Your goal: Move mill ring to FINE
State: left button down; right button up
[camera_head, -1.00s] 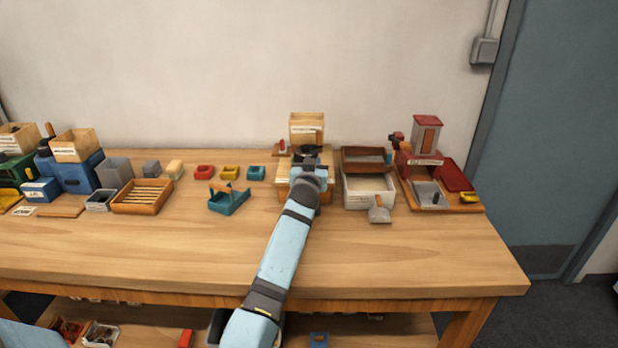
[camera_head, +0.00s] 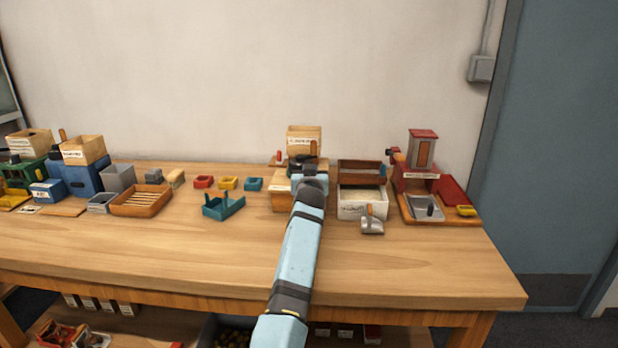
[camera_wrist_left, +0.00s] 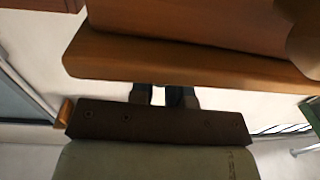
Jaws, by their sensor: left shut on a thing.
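The wooden mill (camera_head: 304,139) stands at the back of the bench, right of the middle, with a labelled hopper box on top. Its dark mill ring (camera_head: 301,161) sits below the hopper and is partly covered by my left arm. My left gripper (camera_head: 311,172) reaches the front of the mill and is shut at the ring. The jaws are mostly hidden in the head view. In the left wrist view my fingertips (camera_wrist_left: 165,94) show small and dark beside a wooden edge, and the grip itself is hidden. I cannot read any FINE mark. My right gripper is not in view.
Right of the mill are a white box (camera_head: 361,203), a metal scoop (camera_head: 372,226) and a red mill (camera_head: 422,165). Left are a teal tray (camera_head: 224,207), small coloured trays and a wooden tray (camera_head: 141,202). The bench front (camera_head: 190,248) is clear.

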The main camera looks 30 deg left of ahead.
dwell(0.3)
pick_arm(q)
jog(key=c, duration=1.1)
grip_release()
jog(key=shift+s, duration=0.1)
